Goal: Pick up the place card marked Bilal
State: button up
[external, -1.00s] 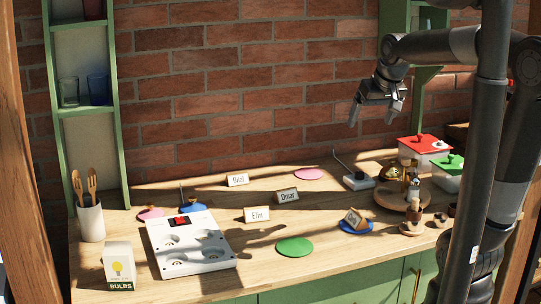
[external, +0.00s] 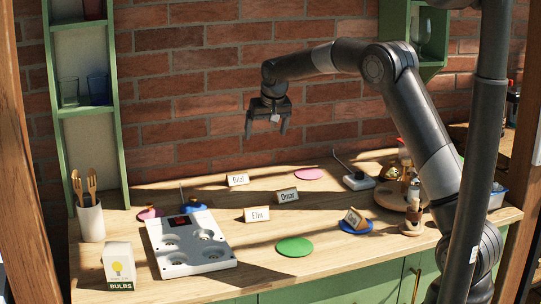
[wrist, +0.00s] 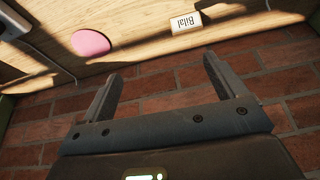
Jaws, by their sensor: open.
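The place card marked Bilal (external: 238,180) is a small white tent card with wooden ends. It stands at the back of the wooden table (external: 340,262), near the brick wall. In the wrist view the Bilal card (wrist: 186,23) shows upside down, beyond the fingertips and a little right of centre. My gripper (external: 266,136) is open and empty in the air, above the table and to the right of the card. Both fingers also show in the wrist view (wrist: 164,72), spread apart with nothing between them.
Cards marked Omar (external: 287,195) and Elin (external: 257,214) stand in front and to the right. Another card (external: 354,217) sits on a blue disc. A pink disc (external: 308,174) and a green disc (external: 294,247) lie flat. A white hob-like panel (external: 190,243) is at left.

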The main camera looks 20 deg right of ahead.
send_near(237, 177)
jog(key=x, duration=0.4)
jog(key=shift+w, duration=0.1)
jog(key=shift+w+x, duration=0.15)
jog(key=shift+x, duration=1.25)
jog(key=shift+w+x, duration=0.2)
jog(key=shift+x, duration=1.2)
jog(key=shift+r, duration=0.15)
jog(key=c, duration=1.1)
